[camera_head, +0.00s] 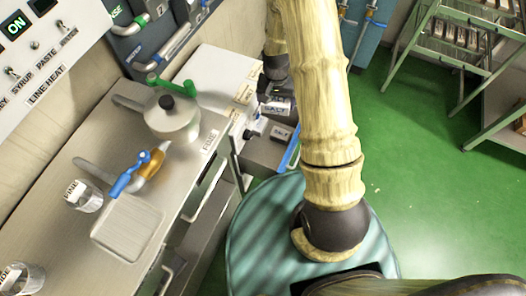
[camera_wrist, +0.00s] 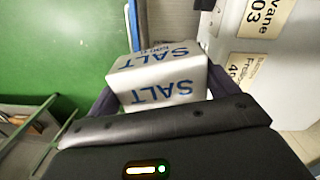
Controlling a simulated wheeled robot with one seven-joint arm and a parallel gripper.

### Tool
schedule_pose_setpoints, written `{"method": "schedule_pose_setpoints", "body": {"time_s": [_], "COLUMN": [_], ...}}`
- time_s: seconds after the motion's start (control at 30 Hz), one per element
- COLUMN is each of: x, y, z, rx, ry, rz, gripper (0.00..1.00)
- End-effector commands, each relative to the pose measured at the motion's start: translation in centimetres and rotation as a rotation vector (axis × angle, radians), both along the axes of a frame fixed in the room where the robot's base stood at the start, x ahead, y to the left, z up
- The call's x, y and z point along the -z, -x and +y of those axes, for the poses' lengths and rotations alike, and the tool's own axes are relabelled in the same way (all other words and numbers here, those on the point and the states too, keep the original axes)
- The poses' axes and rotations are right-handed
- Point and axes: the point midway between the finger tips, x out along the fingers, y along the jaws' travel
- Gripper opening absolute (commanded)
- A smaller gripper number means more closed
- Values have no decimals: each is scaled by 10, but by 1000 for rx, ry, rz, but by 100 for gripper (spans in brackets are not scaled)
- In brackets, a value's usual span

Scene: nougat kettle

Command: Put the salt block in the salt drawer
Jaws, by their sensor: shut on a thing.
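The salt block (camera_wrist: 158,72) is white with blue SALT lettering. In the wrist view it sits between the two dark fingers of my gripper (camera_wrist: 162,88), which is shut on it. In the head view my gripper (camera_head: 276,104) is beside the right end of the steel counter, above an open drawer (camera_head: 262,153) with a blue front edge. The block is mostly hidden there by my arm and gripper. The drawer's own label cannot be read. In the wrist view a blue and grey edge (camera_wrist: 133,25) shows just behind the block.
The steel counter (camera_head: 190,180) holds a lidded kettle (camera_head: 172,118) with a green handle, a blue-handled tool (camera_head: 130,174), a square tray (camera_head: 127,228) and glass jars (camera_head: 84,196). A green rack (camera_head: 455,45) stands at upper right. Green floor (camera_head: 420,190) is open at right.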

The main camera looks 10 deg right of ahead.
Motion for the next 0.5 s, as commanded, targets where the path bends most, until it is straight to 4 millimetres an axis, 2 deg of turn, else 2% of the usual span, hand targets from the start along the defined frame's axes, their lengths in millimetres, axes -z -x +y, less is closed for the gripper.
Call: {"method": "schedule_pose_setpoints", "body": {"time_s": [0.03,0.5], "x": [18,91], "y": [0,0], "z": [0,3], "rx": [13,141], "ry": [0,-15], "rz": [-3,-12], "gripper": [41,41]}}
